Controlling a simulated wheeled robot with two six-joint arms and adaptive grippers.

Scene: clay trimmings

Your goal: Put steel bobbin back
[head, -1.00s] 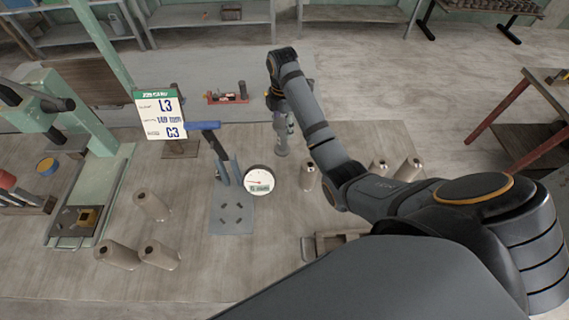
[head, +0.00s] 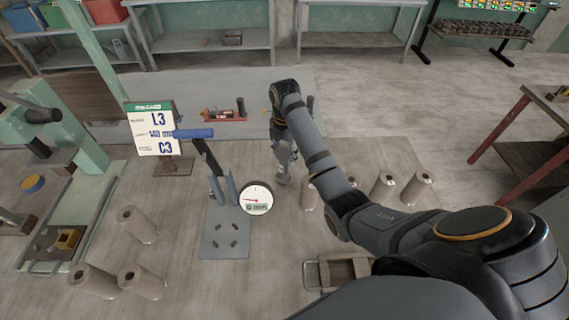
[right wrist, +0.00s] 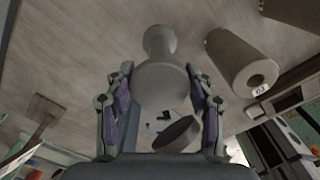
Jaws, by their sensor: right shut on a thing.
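The steel bobbin is a pale grey spool with wide flanged ends. It fills the middle of the right wrist view (right wrist: 160,85), between the two fingers of my right gripper (right wrist: 162,108). In the head view my right gripper (head: 284,152) points down at the middle of the table, shut on the bobbin (head: 284,177), whose lower end shows beneath it. I cannot tell whether the bobbin touches the table. The fingers and arm hide its upper part. My left gripper is not in view.
A gauge stand with a round dial (head: 256,198) and blue lever (head: 193,133) is left of the bobbin. Tan cones (head: 309,194) stand close on the right, others (head: 138,225) at left. A sign (head: 152,128), red tool rack (head: 225,115) and wooden box (head: 344,271) are nearby.

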